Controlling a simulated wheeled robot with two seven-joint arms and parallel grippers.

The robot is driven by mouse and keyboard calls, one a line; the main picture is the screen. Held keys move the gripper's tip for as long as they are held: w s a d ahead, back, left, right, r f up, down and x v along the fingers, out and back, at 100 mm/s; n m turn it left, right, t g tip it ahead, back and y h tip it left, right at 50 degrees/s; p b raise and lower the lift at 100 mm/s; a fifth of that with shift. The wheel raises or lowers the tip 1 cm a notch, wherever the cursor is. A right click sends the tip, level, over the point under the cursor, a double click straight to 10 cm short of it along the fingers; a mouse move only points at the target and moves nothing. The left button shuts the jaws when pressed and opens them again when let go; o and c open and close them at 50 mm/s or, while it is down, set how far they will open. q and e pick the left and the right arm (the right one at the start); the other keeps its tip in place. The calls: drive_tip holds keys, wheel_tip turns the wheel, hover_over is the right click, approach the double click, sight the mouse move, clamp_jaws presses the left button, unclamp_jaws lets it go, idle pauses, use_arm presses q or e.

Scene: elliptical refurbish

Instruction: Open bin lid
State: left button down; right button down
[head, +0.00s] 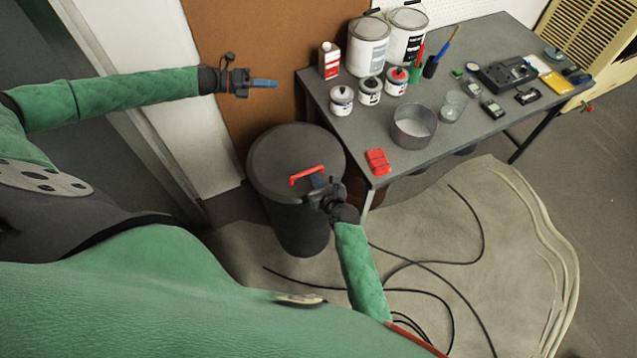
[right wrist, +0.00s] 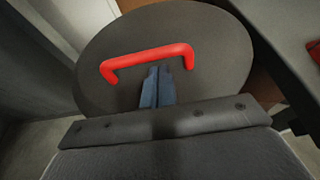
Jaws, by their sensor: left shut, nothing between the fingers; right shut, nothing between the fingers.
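The dark grey round bin (head: 299,225) stands on the floor beside the table, with its flat lid (head: 275,155) lying closed on top. A red handle (head: 307,174) arches over the lid; it also shows in the right wrist view (right wrist: 148,58). My right gripper (head: 318,182) is over the lid with its blue fingers together, just on the near side of the handle. In the right wrist view its fingertips (right wrist: 158,72) reach close to the handle's bar; I cannot tell whether they touch it. My left gripper (head: 275,83) is shut and empty, in the air left of the table.
The grey table (head: 450,139) right of the bin holds paint cans (head: 367,50), small jars, a metal bowl (head: 414,127), a red object (head: 377,162) at its near edge and electronic devices. Black cables (head: 440,264) lie on a sheet on the floor. A brown board (head: 240,80) stands behind the bin.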

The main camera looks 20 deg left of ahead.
drive_tip(key=shift+r, duration=0.1)
drive_tip(key=shift+w+a+r, duration=0.1)
drive_tip(key=shift+a+r, duration=0.1)
drive_tip(key=shift+r, duration=0.65)
use_arm(q)
drive_tip(key=c, duration=1.5)
unclamp_jaws()
drive_tip(key=shift+o, duration=0.2)
